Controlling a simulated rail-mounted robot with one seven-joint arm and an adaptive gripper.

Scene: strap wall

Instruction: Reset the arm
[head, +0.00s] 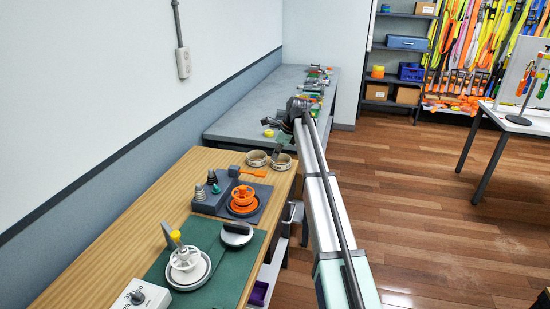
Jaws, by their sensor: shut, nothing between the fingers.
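My arm reaches from the lower middle of the head view to the far end of the wooden bench.
The wooden bench (120,218) holds a grey tray with an orange wheel (244,198), and a green mat (226,262) with a white wheel (188,262). A grey bench (240,118) with small parts stands beyond. The wooden floor (400,190) at right is clear.

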